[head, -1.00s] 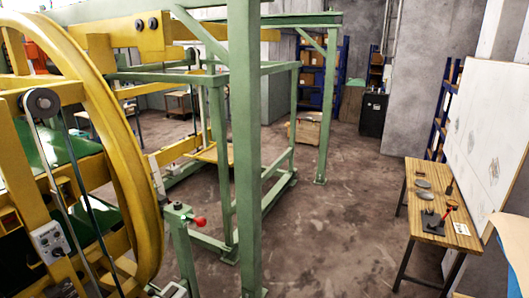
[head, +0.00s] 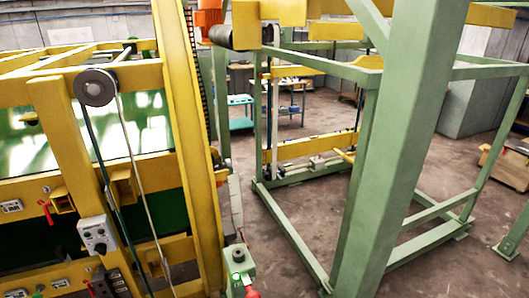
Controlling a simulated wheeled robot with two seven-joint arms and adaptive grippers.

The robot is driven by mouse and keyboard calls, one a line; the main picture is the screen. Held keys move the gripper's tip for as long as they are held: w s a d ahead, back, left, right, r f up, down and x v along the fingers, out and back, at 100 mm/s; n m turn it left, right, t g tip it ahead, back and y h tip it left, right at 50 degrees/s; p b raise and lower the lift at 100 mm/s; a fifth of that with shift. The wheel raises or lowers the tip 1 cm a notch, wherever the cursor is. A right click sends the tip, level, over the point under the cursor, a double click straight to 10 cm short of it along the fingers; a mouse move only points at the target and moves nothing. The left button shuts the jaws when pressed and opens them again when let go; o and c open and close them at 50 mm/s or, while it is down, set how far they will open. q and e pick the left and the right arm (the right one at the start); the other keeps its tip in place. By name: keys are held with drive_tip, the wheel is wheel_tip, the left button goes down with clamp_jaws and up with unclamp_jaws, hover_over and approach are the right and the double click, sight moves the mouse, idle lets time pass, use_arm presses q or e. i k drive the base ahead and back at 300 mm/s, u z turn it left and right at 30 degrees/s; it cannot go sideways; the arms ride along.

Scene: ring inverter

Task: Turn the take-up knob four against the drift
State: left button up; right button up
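A pale control box with a dark round knob (head: 98,247) is fixed to the yellow frame of the machine at lower left in the head view. Its lettering is too small to read, so I cannot tell whether it is the take-up knob. Smaller pale panels sit on the yellow beams, one at the far left (head: 11,206) and one at the bottom (head: 60,283); their markings are also unreadable. Neither of my grippers is in view.
A green post with a box (head: 240,262) and red knob (head: 252,293) is at bottom centre. A thick green column (head: 395,150) blocks the right. Bare floor (head: 300,222) shows within the green frame.

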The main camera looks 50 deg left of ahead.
sight(227, 164)
drive_tip(key=i, duration=1.55)
drive_tip(key=u, duration=2.65)
drive_tip(key=k, duration=0.75)
drive_tip(key=z, duration=0.65)
